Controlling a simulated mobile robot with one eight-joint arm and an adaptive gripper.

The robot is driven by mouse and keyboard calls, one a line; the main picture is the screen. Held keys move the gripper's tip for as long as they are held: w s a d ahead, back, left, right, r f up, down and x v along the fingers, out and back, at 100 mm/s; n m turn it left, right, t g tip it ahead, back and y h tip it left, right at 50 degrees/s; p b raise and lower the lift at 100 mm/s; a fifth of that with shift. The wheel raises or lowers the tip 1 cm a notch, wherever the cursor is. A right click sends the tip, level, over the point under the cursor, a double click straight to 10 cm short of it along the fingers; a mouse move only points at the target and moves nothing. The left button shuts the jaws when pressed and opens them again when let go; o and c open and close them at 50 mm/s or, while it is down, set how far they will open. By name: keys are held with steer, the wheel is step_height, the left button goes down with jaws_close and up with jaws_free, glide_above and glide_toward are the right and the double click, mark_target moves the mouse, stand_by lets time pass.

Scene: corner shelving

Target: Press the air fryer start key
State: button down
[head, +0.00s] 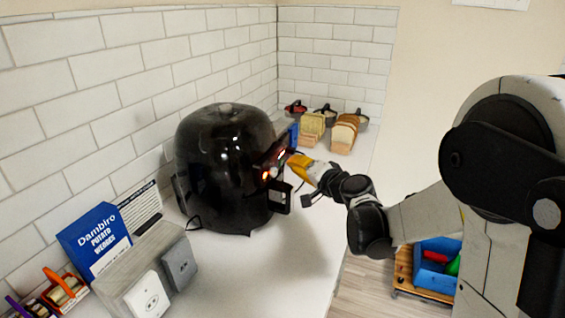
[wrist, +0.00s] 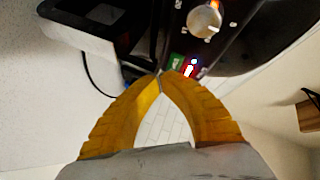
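The air fryer (head: 215,150) is a large glossy black rounded appliance on the white counter, with red lights on its control panel (head: 268,172). In the wrist view, a silver knob (wrist: 204,22) sits on the panel. Below it are a small green key (wrist: 176,61) and a lit red-and-white key (wrist: 189,70) beside a blue light. My gripper (head: 291,159) has yellow fingers and is at the front of the panel. In the wrist view my gripper's fingertips (wrist: 161,74) meet, with nothing between them, just beside the green key. I cannot tell whether they touch it.
A black handle (head: 281,197) juts from the fryer's front. Bread loaves (head: 344,133) and small pots stand farther back. A blue potato wedges box (head: 92,241) and a grey socket block (head: 150,265) are at front left. The counter right of the fryer is clear.

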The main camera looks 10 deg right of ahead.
steer(key=s+d, duration=0.1)
steer(key=d, duration=0.1)
steer(key=s+d, duration=0.1)
steer(key=d, duration=0.1)
steer(key=shift+s+d, duration=0.1)
steer(key=shift+s, duration=0.25)
stand_by(1.5)
